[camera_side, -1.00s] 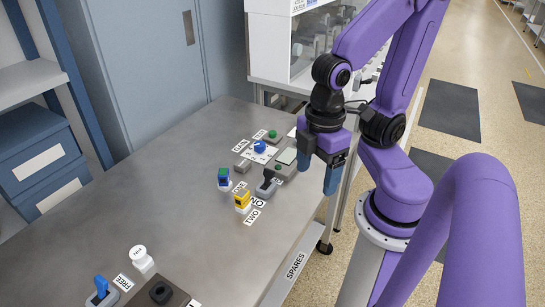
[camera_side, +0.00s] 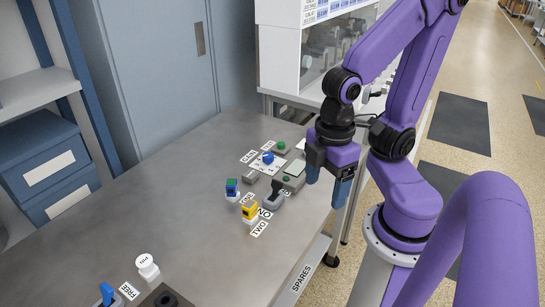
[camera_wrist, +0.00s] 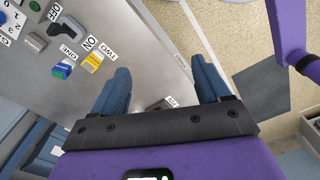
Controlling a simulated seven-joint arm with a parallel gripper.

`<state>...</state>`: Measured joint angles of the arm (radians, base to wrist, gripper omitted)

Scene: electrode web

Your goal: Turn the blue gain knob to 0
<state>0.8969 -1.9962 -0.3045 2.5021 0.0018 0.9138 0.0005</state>
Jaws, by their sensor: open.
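The blue gain knob (camera_side: 267,158) sits on a white dial plate (camera_side: 261,167) with printed marks, at the far part of the grey table. Its pointer setting is too small to read. In the wrist view only part of the marked dial plate shows in the top left corner. My gripper (camera_side: 327,182) is open and empty, to the right of the knob near the table's right edge, apart from it. In the wrist view my gripper's two blue fingers (camera_wrist: 160,70) stand wide apart with nothing between them.
A white round knob (camera_side: 146,263) stands nearer. The middle of the table (camera_side: 170,205) is clear.

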